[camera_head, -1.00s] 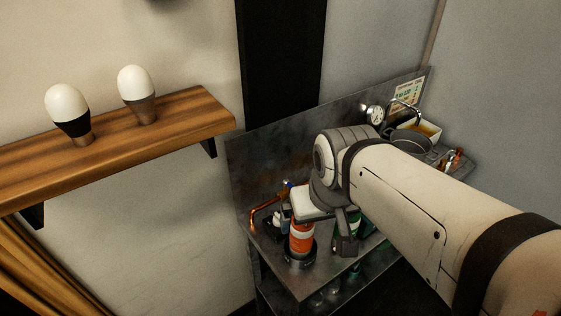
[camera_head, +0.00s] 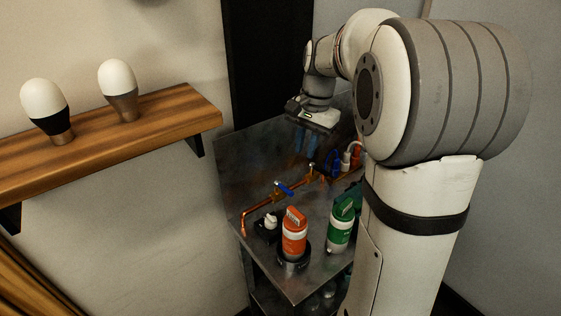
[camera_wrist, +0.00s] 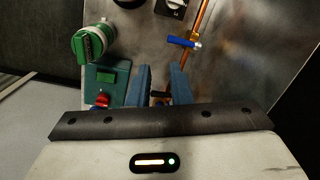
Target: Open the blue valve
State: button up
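The blue valve (camera_head: 284,187) has a blue lever on a brass body, set in a copper pipe (camera_head: 259,207) along the back of the metal bench. In the wrist view its blue lever (camera_wrist: 184,42) lies roughly crosswise to the pipe, ahead of the fingers and slightly right. My gripper (camera_head: 305,153) hangs fingers down above the bench, behind and right of the lever, apart from it. In the wrist view my gripper (camera_wrist: 161,76) is open, with a clear gap between its blue-grey fingers. A small dark and coppery part shows between them; I cannot tell what it is.
An orange bottle (camera_head: 294,243) and a green bottle (camera_head: 340,232) stand on the bench front. A black box with a white knob (camera_head: 270,221) sits beside the pipe. A green box (camera_wrist: 106,77) with a red knob is left of the fingers. A metal backsplash (camera_head: 240,165) rises behind.

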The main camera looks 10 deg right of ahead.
aim_at(284, 188)
jog(key=w+d+f+m, duration=0.1)
jog(key=w+f, duration=0.1)
jog(key=w+d+f+m, duration=0.1)
jog(key=w+d, duration=0.1)
jog(key=w, duration=0.1)
jog(key=w+d+f+m+g+y+b, duration=0.1)
jog(key=w+d+f+m, duration=0.1)
jog(key=w, duration=0.1)
jog(key=shift+f, duration=0.3)
grip_shut()
jog(key=s+a+f+p, duration=0.2)
jog(key=a+f, duration=0.3)
jog(key=f, duration=0.5)
jog(key=shift+s+a+f, duration=0.25)
jog(key=shift+a+f, duration=0.05)
jog(key=shift+a, duration=0.05)
